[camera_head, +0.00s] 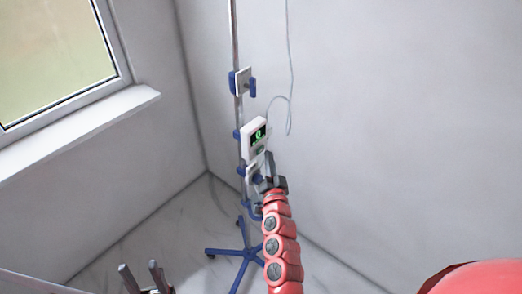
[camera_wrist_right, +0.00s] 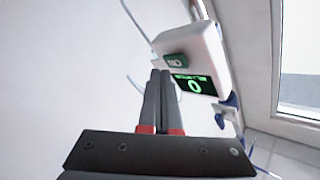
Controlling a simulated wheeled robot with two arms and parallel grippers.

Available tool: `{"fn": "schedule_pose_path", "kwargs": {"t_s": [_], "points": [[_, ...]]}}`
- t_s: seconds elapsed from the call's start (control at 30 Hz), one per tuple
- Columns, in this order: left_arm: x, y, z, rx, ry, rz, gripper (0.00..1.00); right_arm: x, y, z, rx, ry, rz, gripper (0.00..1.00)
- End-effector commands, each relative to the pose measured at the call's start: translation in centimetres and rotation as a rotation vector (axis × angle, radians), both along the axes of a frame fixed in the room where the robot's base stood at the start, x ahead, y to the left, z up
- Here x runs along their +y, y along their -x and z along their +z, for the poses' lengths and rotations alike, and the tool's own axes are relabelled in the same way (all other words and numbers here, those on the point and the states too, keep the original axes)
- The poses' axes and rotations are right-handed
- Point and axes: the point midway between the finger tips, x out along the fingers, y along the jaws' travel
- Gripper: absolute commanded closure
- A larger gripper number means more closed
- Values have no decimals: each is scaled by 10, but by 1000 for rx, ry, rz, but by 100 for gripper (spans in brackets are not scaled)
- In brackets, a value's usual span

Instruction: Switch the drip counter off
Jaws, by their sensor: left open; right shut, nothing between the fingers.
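The drip counter (camera_head: 249,141) is a white box on the drip stand, with a dark screen showing a lit green digit. In the right wrist view the drip counter (camera_wrist_right: 207,42) appears tilted. Its screen (camera_wrist_right: 194,84) reads a green 0, and a green labelled switch (camera_wrist_right: 175,60) sits on the same face. My right gripper (camera_head: 268,160) is shut and empty, just below the counter. In the right wrist view the fingertips (camera_wrist_right: 160,74) are close to the switch; I cannot tell if they touch. My left gripper (camera_head: 139,267) is open and empty, low at the left.
The drip stand's pole (camera_head: 234,40) has blue clamps and a blue wheeled foot (camera_head: 236,252) on the floor. A thin tube (camera_head: 289,60) hangs beside it along the wall. A window with a white sill (camera_head: 85,125) is at the left. The wall on the right is bare.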

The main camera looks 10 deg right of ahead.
Motion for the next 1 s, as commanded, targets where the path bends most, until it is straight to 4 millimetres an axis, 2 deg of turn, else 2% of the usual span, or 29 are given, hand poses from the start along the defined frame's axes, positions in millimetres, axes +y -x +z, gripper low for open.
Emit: {"fn": "schedule_pose_path", "kwargs": {"t_s": [1.0], "points": [[0,0,1,0,0,0,50,8,-10,0,1,0,1,100]]}}
